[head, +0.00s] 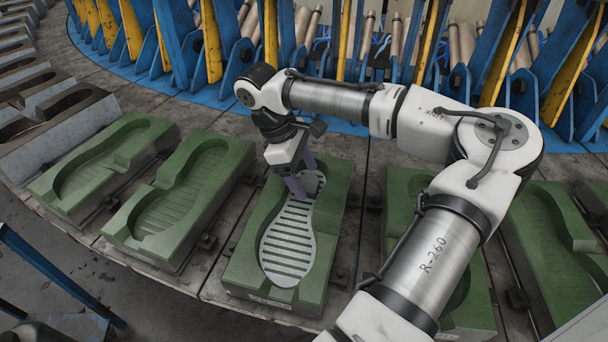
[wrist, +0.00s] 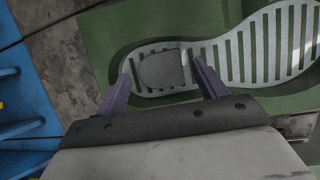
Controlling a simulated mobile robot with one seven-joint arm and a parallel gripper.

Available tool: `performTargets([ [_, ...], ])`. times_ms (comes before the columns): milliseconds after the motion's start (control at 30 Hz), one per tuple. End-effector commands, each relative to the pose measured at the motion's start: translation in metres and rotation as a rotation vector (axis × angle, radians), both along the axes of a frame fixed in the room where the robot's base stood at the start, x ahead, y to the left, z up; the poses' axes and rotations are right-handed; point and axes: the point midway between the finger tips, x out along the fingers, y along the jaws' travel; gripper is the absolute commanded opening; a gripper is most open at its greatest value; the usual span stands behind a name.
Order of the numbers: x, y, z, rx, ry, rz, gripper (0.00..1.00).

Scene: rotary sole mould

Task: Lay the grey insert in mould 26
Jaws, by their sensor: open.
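The grey insert (head: 287,243) is a flat, sole-shaped plate with crosswise slots and a plain heel pad. It lies lengthwise in the cavity of the middle green mould (head: 331,212), heel towards the back. A small white label is on this mould's front, too small to read. My gripper (head: 305,185) is open over the heel end. In the wrist view its purple fingers (wrist: 163,68) stand apart on either side of the heel pad of the insert (wrist: 255,45). I cannot tell whether the fingers touch it. The toe end is outside the wrist view.
Two green moulds with empty-looking cavities (head: 180,197) (head: 100,168) stand to the left. More green moulds (head: 545,225) stand to the right, one partly hidden by my arm. Blue and yellow uprights (head: 210,45) line the back. Grey metal mould blocks (head: 50,110) are at far left.

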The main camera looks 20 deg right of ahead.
Motion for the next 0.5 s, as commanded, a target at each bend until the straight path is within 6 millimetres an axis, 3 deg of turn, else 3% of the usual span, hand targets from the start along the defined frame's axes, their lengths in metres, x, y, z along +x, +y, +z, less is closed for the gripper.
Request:
performTargets([
  [500, 0.023, 0.031, 0.093, -0.003, -0.001, 0.001, 0.71],
])
